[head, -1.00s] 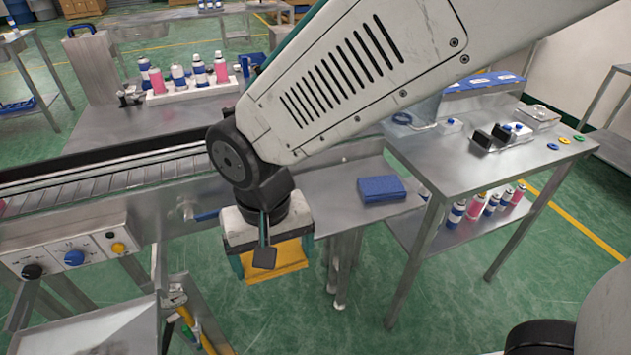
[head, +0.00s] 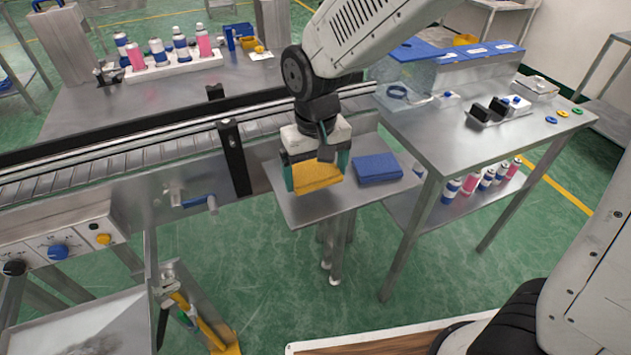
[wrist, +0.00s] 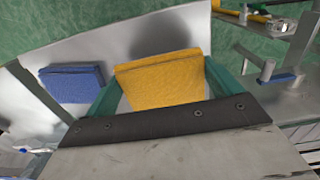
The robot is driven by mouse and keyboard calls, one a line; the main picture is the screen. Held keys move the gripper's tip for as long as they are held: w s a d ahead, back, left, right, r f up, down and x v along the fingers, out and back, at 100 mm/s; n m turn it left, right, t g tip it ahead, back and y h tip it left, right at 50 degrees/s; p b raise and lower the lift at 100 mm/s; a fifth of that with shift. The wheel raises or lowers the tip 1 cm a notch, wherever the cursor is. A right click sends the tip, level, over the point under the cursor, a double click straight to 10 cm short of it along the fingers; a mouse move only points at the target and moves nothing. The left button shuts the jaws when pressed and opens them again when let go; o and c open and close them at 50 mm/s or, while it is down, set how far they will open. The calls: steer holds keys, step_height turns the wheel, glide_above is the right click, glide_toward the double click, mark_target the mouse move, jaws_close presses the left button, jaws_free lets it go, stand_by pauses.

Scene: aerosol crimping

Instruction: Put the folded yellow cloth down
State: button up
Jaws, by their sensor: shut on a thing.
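The folded yellow cloth (head: 317,177) is between the two fingers of my gripper (head: 318,178), which is shut on it. The cloth also shows in the wrist view (wrist: 160,80), with a green finger at each side. In the head view the gripper is over the left part of a small steel side table (head: 310,211). I cannot tell whether the cloth touches the tabletop. A folded blue cloth (head: 378,168) lies on the same table, just right of the gripper, and it shows at the left in the wrist view (wrist: 72,83).
A conveyor (head: 110,170) runs along the back left of the small table. A taller steel table (head: 450,140) with a clear-walled box and small parts stands to the right. The front strip of the small table is bare.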

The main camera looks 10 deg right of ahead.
mark_target(317, 173)
steer(key=shift+w+d+f, duration=0.1)
steer(key=shift+w+f, duration=0.05)
steer(key=shift+f, duration=1.65)
